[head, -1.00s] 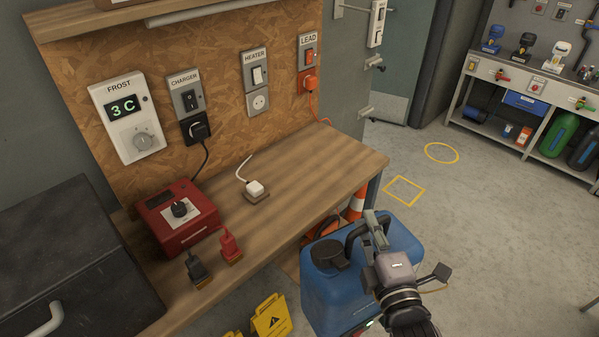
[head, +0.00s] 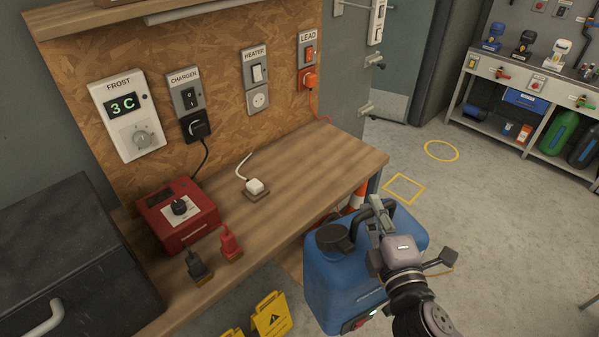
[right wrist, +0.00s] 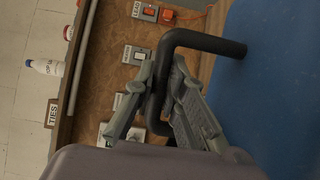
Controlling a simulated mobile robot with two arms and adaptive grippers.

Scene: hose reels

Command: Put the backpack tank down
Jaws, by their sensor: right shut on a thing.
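The backpack tank (head: 345,270) is a blue container with a black cap and a black carrying handle on top. It hangs in front of the workbench, tilted in the head view. My right gripper (head: 380,217) is shut on its handle. In the right wrist view, the fingers (right wrist: 165,95) close around the black handle (right wrist: 205,42), and the tank's blue side (right wrist: 270,90) fills the right. The tank's underside is not visible, so I cannot tell its clearance from the floor. My left gripper is not in view.
The wooden workbench (head: 300,185) carries a red charger box (head: 178,213) and plugs. Yellow warning signs (head: 271,316) stand on the floor below. A yellow square (head: 404,188) and a yellow circle (head: 441,151) mark open floor. A shelf unit (head: 520,95) stands at the back right.

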